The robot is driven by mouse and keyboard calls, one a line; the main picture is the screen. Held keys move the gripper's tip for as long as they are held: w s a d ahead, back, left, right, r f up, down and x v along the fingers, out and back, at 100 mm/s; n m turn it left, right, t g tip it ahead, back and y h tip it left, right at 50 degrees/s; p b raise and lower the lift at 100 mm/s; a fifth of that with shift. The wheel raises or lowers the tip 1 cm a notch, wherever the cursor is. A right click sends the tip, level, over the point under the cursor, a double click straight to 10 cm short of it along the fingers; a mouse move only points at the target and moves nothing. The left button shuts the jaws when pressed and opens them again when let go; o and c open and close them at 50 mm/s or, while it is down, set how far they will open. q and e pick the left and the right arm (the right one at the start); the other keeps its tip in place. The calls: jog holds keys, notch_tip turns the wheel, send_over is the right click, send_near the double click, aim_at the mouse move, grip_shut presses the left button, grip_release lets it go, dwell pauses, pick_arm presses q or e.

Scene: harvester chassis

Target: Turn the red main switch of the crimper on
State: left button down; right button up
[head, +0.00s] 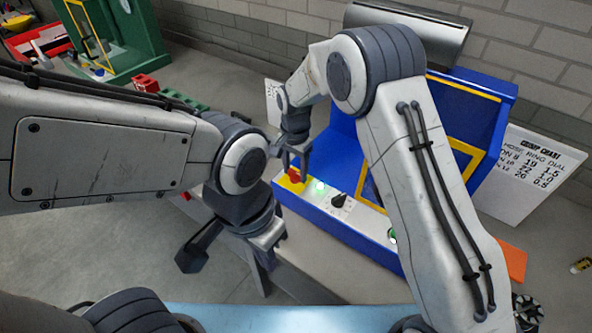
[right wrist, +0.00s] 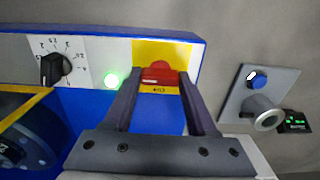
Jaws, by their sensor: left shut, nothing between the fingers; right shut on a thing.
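The blue crimper (head: 345,215) stands on the bench, with its red main switch (head: 294,175) on a yellow plate at the left end of its front panel. In the right wrist view the red switch (right wrist: 160,72) sits between the two fingertips of my right gripper (right wrist: 160,82). My right gripper (head: 293,166) is shut on the switch, which is partly covered by the fingers in the head view. A green lamp (right wrist: 111,80) beside the switch glows, and it glows in the head view too (head: 319,187). My left gripper (head: 266,280) is shut and empty, lower and apart from the crimper.
A black dial (head: 340,201) is right of the lamp, with a green button (head: 392,236) beyond it. A grey unit with a blue button (right wrist: 258,80) lies close to the right gripper. A green machine (head: 125,35) stands at the back left.

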aim_at(295, 172)
dwell(0.3)
jog(key=o, duration=1.4)
jog(key=shift+c, duration=0.2)
notch_tip(295, 172, up, 11)
jog(key=b, duration=0.2)
jog(key=shift+f+b, duration=0.2)
jog(key=shift+b, duration=0.15)
jog(key=shift+d+f, duration=0.1)
